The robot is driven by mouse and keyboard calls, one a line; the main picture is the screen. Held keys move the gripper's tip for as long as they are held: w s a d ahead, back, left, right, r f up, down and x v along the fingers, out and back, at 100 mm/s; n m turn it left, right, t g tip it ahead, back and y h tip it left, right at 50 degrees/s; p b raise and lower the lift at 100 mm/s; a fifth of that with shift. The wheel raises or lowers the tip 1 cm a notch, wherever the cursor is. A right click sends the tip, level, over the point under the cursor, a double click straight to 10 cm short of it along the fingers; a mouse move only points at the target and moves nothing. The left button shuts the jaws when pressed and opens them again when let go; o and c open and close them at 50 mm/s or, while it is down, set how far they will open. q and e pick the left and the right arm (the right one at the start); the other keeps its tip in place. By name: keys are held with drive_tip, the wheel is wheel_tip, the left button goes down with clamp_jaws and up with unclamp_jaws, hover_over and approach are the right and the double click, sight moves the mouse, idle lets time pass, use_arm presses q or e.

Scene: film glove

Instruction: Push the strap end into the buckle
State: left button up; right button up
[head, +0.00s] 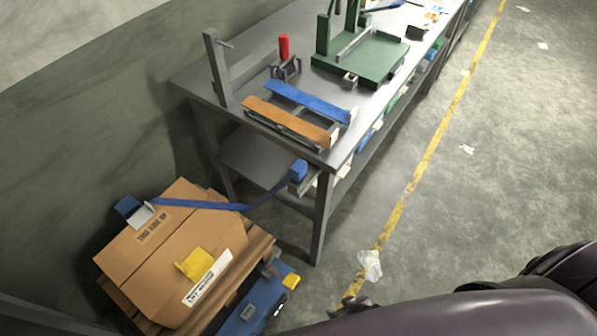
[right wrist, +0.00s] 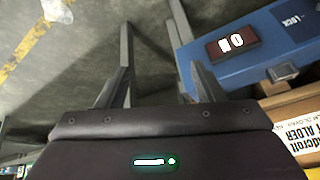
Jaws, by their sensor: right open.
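A blue strap (head: 205,205) runs from the top of the cardboard box (head: 160,258) across to a blue block (head: 298,172) on the table's lower part. A silvery piece (head: 142,217), perhaps the buckle, sits on the box top beside a blue piece (head: 126,206). I cannot tell which piece is the strap's free end. My right gripper (head: 355,304) is low, right of the box and apart from the strap. In the right wrist view its fingers (right wrist: 160,64) are spread with nothing between them. My left gripper is not in view.
The box rests on a wooden pallet (head: 262,243). A blue unit (head: 240,312) with a yellow end stands beside it; its labels (right wrist: 232,41) show close in the right wrist view. The metal table (head: 185,84) carries fixtures. Floor (head: 480,180) right of the table is mostly clear.

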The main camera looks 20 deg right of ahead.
drive_tip(key=w+r+t+y, duration=0.1)
drive_tip(key=w+r+t, duration=0.1)
drive_tip(key=w+r, duration=0.55)
drive_tip(key=n+t+y+b, duration=0.3)
drive_tip(key=n+t+y, duration=0.2)
drive_tip(key=t+y, duration=0.25)
approach(293, 166)
drive_tip(key=w+f, duration=0.1)
drive_tip(key=w+a+f, duration=0.1)
drive_tip(key=w, duration=0.1)
drive_tip(key=shift+f, duration=0.35)
drive_tip(key=x, duration=0.2)
drive_tip(key=p+x, duration=0.1)
drive_tip(key=x, duration=0.1)
drive_tip(key=r+p+x, duration=0.1)
drive_tip(key=x, duration=0.2)
drive_tip(key=shift+w, duration=0.1)
drive_tip(key=shift+w+a+f, duration=0.1)
drive_tip(key=shift+w+a, duration=0.2)
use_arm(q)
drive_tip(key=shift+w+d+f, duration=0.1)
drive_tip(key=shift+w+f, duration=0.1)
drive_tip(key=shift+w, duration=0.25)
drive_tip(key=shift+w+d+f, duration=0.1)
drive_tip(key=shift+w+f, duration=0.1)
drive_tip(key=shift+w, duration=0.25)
use_arm(e)
drive_tip(key=c, duration=1.1)
